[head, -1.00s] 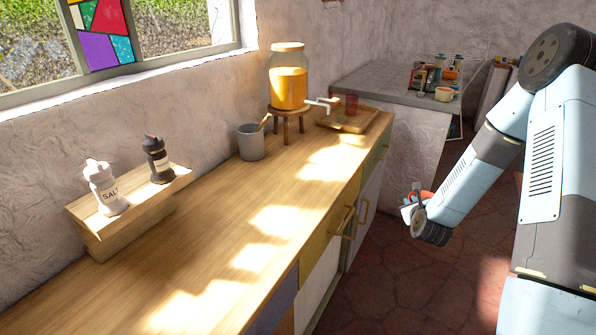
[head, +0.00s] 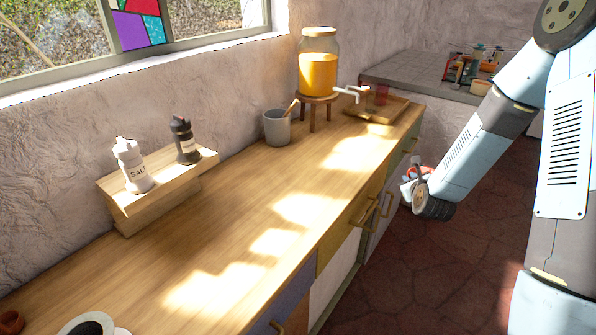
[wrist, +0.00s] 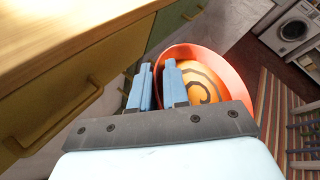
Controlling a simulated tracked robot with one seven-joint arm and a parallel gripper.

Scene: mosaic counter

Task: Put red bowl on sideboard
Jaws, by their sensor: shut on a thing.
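My gripper (head: 414,182) is shut on the red bowl (head: 420,170) in the head view, to the right of the sideboard's front edge and out over the floor side. In the wrist view the two blue fingers (wrist: 158,88) pinch the left wall of the red bowl (wrist: 242,84). Inside the bowl a yellow-orange area with a dark swirl shows; I cannot tell if it is a pattern or a thing. The gripper's bar hides the near part of the bowl. The wooden sideboard (head: 205,245) runs along the wall, and its top edge also shows in the wrist view (wrist: 60,25).
A small raised shelf (head: 165,190) holds a salt bottle and a dark bottle. A grey cup (head: 277,128), a juice dispenser (head: 319,75) and a wooden tray (head: 400,112) stand farther back. A round dark-and-white item (head: 88,326) lies at the near left. The sunlit middle is clear.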

